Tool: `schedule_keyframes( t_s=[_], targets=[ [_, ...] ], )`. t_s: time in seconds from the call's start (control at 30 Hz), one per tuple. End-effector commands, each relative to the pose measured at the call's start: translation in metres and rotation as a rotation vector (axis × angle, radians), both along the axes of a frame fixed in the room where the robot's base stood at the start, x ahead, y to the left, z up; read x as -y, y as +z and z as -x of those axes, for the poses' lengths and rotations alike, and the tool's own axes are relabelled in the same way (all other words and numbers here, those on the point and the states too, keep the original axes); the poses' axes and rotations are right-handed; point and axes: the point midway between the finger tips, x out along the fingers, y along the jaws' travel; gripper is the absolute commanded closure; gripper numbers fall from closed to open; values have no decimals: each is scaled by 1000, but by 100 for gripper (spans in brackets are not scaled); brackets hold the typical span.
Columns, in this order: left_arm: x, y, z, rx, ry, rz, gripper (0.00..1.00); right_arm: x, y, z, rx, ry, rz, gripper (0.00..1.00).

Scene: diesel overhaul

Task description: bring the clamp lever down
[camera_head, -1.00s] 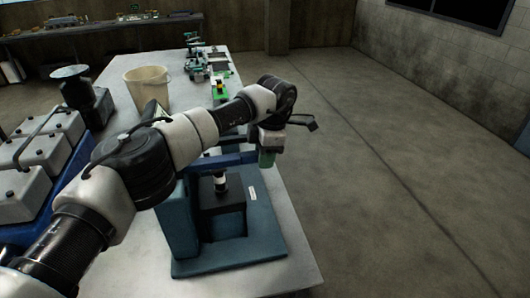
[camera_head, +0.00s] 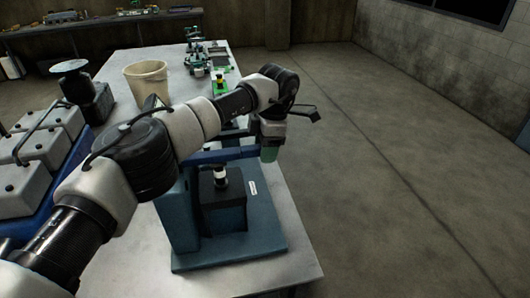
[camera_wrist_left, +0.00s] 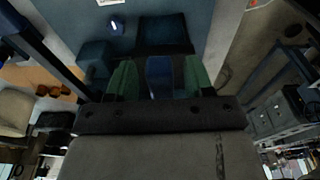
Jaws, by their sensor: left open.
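The clamp lever (camera_head: 232,153) is a blue bar that sticks out nearly level to the right from the top of a teal clamp stand (camera_head: 180,222). My left gripper (camera_head: 269,153) is at the lever's outer end, with green fingertips pointing down. In the left wrist view the green fingers (camera_wrist_left: 160,78) are apart, one on each side of the blue lever end (camera_wrist_left: 159,70). I cannot tell whether they touch it. Under the lever, a black block (camera_head: 222,212) carries a small black and white cylinder (camera_head: 221,177). My right gripper is not in view.
The stand's teal base plate (camera_head: 255,245) lies on a pale bench (camera_head: 297,272) near its right edge. A beige bucket (camera_head: 147,82) and a blue engine with grey covers (camera_head: 35,160) are to the left. Open floor lies right of the bench.

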Motion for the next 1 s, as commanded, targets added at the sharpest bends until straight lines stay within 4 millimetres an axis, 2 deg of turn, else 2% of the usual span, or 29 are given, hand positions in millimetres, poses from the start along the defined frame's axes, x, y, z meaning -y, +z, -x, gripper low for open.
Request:
schedule_keyframes(
  t_s=[0.2, 0.4, 0.6, 1.0],
  targets=[
    [9, 42, -2, 5, -2, 0, 48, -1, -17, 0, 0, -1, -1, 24],
    [14, 78, -3, 0, 0, -2, 48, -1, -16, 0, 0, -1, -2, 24],
    [15, 91, -4, -2, -1, -3, 48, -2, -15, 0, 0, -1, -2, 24],
    [15, 92, -4, -2, -1, -3, 48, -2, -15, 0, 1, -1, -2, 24]
  ],
)
